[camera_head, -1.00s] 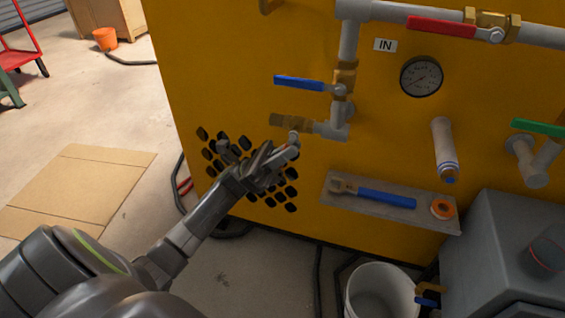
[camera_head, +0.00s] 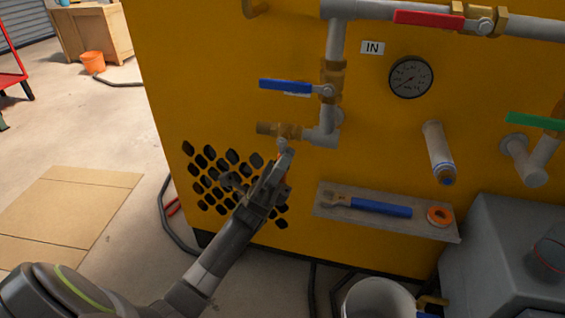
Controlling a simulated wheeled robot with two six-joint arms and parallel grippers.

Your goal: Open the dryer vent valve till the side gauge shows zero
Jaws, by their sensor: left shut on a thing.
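The small brass vent valve (camera_head: 281,130) sits at the lower left end of the grey pipework on the yellow dryer panel. My left gripper (camera_head: 277,172) is just below it and shut on the valve's handle, which the fingers mostly hide; a bit of orange-red shows at the fingers. The handle slants down from the valve. The round side gauge (camera_head: 411,77) is on the panel to the upper right, under the red-handled pipe. Its needle seems to point to the lower left, but the figures are too small to read. My right gripper is out of view.
A blue-handled valve (camera_head: 286,86) sits above. A grey box (camera_head: 490,240) and white bucket (camera_head: 378,300) stand at lower right. Black vent holes lie behind my gripper.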

